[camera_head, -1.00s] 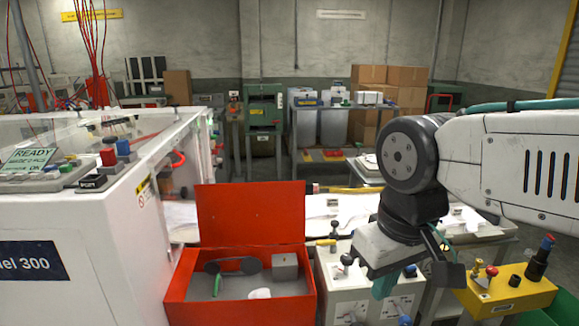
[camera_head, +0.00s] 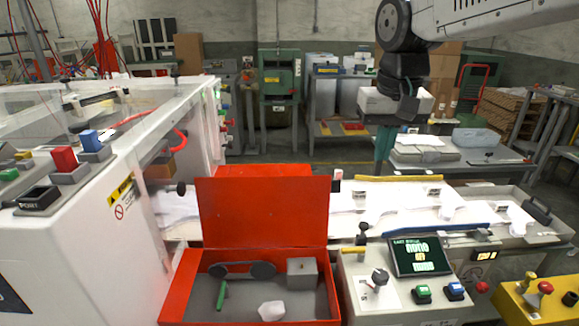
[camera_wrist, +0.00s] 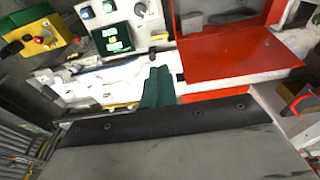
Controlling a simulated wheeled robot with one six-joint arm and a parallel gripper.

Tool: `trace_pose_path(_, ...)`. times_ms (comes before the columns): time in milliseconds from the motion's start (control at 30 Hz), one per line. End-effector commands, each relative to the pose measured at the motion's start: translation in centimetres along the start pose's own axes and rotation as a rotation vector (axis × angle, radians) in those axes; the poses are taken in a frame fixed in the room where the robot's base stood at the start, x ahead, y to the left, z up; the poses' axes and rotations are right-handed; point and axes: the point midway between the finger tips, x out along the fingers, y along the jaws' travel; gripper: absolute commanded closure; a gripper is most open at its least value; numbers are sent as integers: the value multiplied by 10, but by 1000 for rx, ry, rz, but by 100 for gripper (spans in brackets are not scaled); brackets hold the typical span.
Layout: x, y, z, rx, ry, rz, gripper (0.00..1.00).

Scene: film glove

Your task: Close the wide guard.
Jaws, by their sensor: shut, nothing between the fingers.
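I cannot tell for sure which part is the wide guard. Clear see-through panels (camera_head: 40,125) show on top of the white machine (camera_head: 150,205) at the left of the head view; whether they stand open is unclear. A bench with white film or gloves (camera_head: 395,203) runs right from this machine, with a yellow bar at its back and a blue bar at its front. My gripper (camera_head: 385,143) points down above the back of this bench, its teal fingers together and empty. The fingers show in the wrist view (camera_wrist: 158,88), in front of the bench.
A red box with its lid raised (camera_head: 262,208) stands in front of the bench, holding loose parts. Right of it are a control panel with a lit screen (camera_head: 417,256) and a yellow button box (camera_head: 530,302). A grey table (camera_head: 440,155) stands behind the bench.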

Motion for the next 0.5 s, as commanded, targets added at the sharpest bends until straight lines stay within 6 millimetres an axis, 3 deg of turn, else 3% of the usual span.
trace_pose_path(33, 6, -16, -30, -4, -1, 0, 100)
trace_pose_path(200, 29, -68, -114, 3, 15, 1, 100)
trace_pose_path(333, 54, -109, -164, 7, 28, -2, 100)
trace_pose_path(500, 83, -148, -204, 13, 39, -5, 100)
